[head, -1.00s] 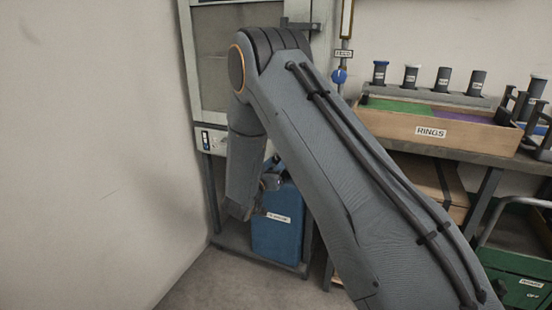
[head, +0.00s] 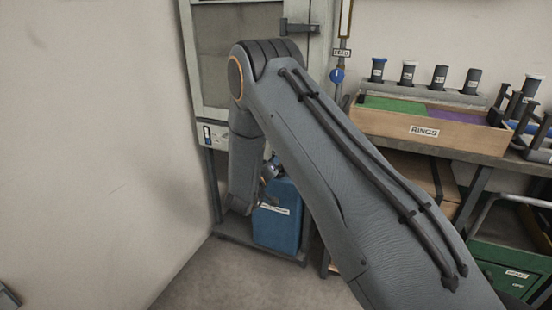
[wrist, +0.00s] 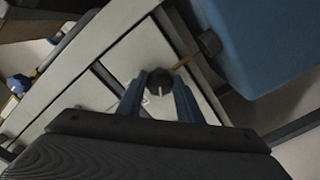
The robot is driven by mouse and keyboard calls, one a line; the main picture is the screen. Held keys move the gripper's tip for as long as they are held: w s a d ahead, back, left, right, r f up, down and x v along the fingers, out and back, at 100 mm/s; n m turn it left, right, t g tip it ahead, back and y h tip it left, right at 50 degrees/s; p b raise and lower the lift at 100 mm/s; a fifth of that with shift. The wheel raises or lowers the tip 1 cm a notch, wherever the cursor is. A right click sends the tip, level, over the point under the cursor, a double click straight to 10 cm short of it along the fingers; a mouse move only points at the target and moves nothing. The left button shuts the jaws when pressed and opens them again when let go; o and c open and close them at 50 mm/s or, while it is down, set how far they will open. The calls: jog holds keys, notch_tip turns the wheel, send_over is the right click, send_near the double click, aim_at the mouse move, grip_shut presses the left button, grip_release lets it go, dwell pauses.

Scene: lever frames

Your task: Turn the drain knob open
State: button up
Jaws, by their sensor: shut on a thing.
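The dark round drain knob (wrist: 159,79) shows in the wrist view with a short pale mark on its face, pointing down in that picture. My gripper (wrist: 161,88) has its two blue fingers on either side of the knob, shut on it. In the head view the forearm hangs down in front of the cabinet, and the knob cannot be made out there. A brass-coloured pipe (wrist: 184,61) runs close beside the knob towards the blue container.
The blue container (head: 276,228) stands on a low shelf right of my forearm. The pale cabinet (head: 213,100) is behind the arm. A wooden RINGS box (head: 424,132) sits on the bench at right, a green cart (head: 510,255) below. A wall closes the left side.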

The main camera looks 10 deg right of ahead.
dwell(0.3)
jog(key=o, duration=1)
jog(key=shift+o, duration=0.2)
jog(key=shift+a, duration=0.1)
jog(key=v, duration=0.7)
jog(key=shift+s+a+p, duration=0.2)
jog(key=shift+s+p, duration=0.1)
jog(key=shift+p, duration=0.05)
